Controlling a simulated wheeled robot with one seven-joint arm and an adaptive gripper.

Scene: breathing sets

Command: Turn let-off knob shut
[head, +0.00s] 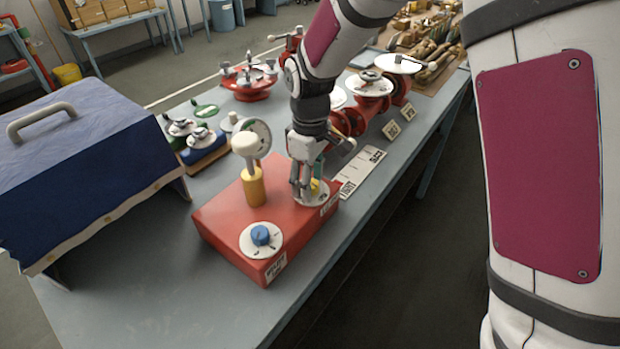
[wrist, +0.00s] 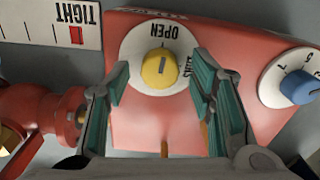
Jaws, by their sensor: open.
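The yellow knob (wrist: 159,70) sits on a white round dial (wrist: 137,45) lettered OPEN and, partly hidden, what looks like SHUT. A dark line on the knob points roughly toward OPEN. In the head view the knob (head: 316,187) is partly hidden by my fingers. The dial is on top of a red box (head: 225,223). My gripper (head: 307,192) is over the dial, open and empty. In the wrist view its teal-padded fingers (wrist: 160,80) stand on either side of the knob, with gaps; I cannot tell their exact height above it.
A blue knob (head: 261,235) on its own white dial and a yellow post (head: 253,188) with a white top share the box. A round gauge (head: 258,138) stands behind. Red pipework (head: 350,122) lies beyond. A blue-covered case (head: 80,165) is left. Bare table lies in front.

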